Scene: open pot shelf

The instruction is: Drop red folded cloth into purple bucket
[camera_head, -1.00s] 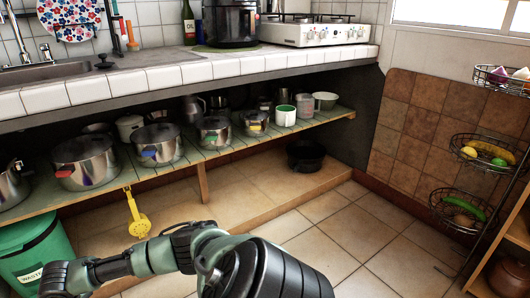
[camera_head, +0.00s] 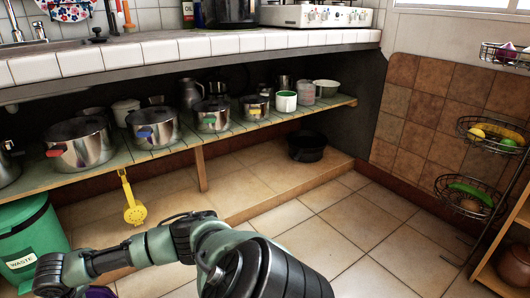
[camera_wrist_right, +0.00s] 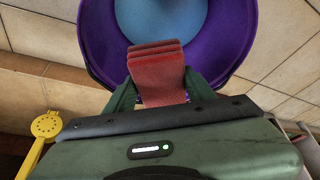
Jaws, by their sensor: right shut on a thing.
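The red folded cloth (camera_wrist_right: 158,75) is held between the two fingers of my right gripper (camera_wrist_right: 160,92) in the right wrist view. The purple bucket (camera_wrist_right: 92,40) is beyond it, with a light blue inside bottom, and the cloth's far end overlaps the bucket's opening in that view. In the head view only a small purple piece of the bucket (camera_head: 101,292) shows at the bottom left edge, beneath my arm. My right gripper and the cloth are not visible in the head view. My left gripper is not in view.
A shelf (camera_head: 300,112) with several steel pots runs under the tiled counter. A yellow ladle (camera_head: 134,212) hangs from its edge. A green waste bin (camera_head: 30,240) stands at the left. A black pot (camera_head: 307,147) sits below the shelf. The tiled floor at centre right is clear.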

